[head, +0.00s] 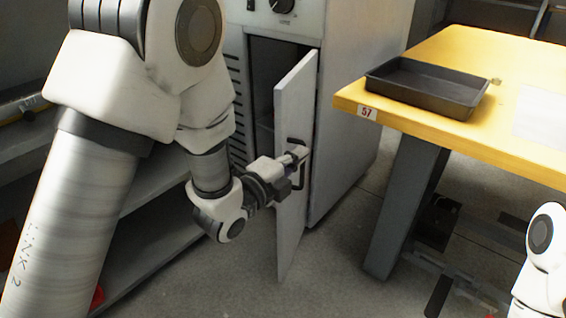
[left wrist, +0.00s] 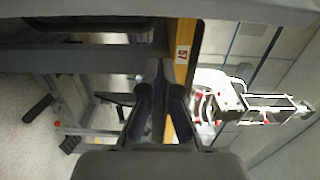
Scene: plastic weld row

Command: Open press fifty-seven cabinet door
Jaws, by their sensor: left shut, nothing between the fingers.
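The press cabinet (head: 362,110) has a narrow pale door (head: 292,215) that stands ajar, swung out toward me. A dark opening (head: 262,75) shows behind its left edge. A black bar handle (head: 299,178) is on the door face. My left gripper (head: 300,162) is at the handle, over its upper part. Its fingers are shut with nothing between them; whether they touch the handle or door I cannot tell. In the left wrist view, its dark fingers (left wrist: 161,105) show in the middle, and neither door nor handle can be made out. My right gripper is not seen.
A yellow-topped table (head: 450,60) labelled 57 (head: 367,113) stands right of the cabinet, with a black tray (head: 425,87) on it. Its grey leg (head: 400,205) stands near the door. Grey shelving (head: 150,225) lies at left. Bare floor shows between door and table leg.

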